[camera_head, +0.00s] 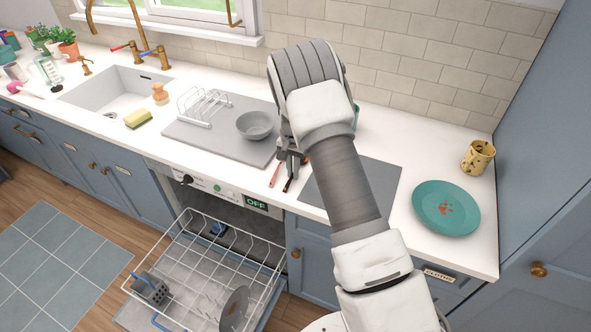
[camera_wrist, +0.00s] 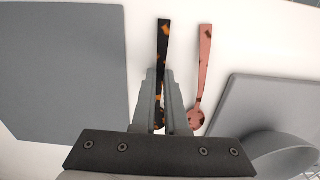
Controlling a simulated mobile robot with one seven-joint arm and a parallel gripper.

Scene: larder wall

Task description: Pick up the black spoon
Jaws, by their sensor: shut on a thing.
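The black spoon (camera_wrist: 163,40) has orange-brown stains and lies between my gripper's fingers (camera_wrist: 161,100) in the wrist view. The fingers are shut on it, its handle sticks out beyond them, and its other end is mostly hidden by them. In the head view, my gripper (camera_head: 290,168) is low over the counter near its front edge. A short dark piece of the black spoon (camera_head: 288,184) shows below it. I cannot tell whether the spoon is clear of the counter.
A stained pink spoon (camera_wrist: 203,60) lies close beside the fingers. A grey board (camera_head: 388,180) and a drying mat (camera_head: 190,138) with a grey bowl (camera_head: 254,126) flank them. A teal plate (camera_head: 446,226) and yellow cup (camera_head: 478,157) stand right. The dishwasher rack (camera_head: 200,262) is out below.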

